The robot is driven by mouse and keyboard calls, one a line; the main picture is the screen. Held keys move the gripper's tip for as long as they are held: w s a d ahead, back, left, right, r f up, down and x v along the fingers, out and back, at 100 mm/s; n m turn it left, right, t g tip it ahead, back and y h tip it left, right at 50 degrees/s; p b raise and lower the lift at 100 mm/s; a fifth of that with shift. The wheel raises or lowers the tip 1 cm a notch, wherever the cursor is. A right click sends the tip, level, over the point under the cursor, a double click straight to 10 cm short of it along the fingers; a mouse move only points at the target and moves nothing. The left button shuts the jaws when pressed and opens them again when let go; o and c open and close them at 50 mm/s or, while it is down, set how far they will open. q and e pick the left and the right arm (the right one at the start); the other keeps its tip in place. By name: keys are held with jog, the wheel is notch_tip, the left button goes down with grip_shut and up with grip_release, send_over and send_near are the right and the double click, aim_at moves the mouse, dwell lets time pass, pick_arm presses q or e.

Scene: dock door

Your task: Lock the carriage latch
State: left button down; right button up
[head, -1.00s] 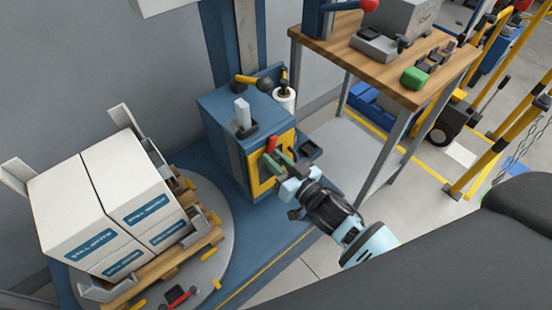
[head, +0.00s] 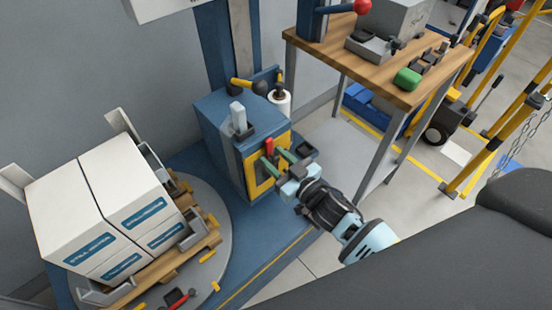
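A blue cabinet (head: 215,127) stands at the foot of the mast. A yellow lever (head: 241,83) with a black ball end (head: 260,87) lies roughly level above its top, by the mast. A red handle (head: 268,148) stands upright on the cabinet's yellow-framed front panel (head: 252,178). I cannot tell from the picture which of these is the carriage latch. My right gripper (head: 282,163) is in front of that panel, just right of the red handle. Its green-tipped fingers look apart, with nothing seen between them. My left gripper is not in view.
A white film roll (head: 280,101) stands behind the cabinet. White boxes (head: 98,212) sit on a pallet (head: 165,273) on the round turntable (head: 224,240) at left. A wooden-topped table (head: 368,68) stands at right, with yellow rails (head: 490,140) beyond.

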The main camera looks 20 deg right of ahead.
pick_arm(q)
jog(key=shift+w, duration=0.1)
pick_arm(e)
jog(key=v, duration=0.7)
jog(key=shift+s+d, duration=0.15)
jog(key=shift+s, duration=0.2)
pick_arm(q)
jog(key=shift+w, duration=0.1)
pick_arm(e)
jog(key=shift+s, duration=0.1)
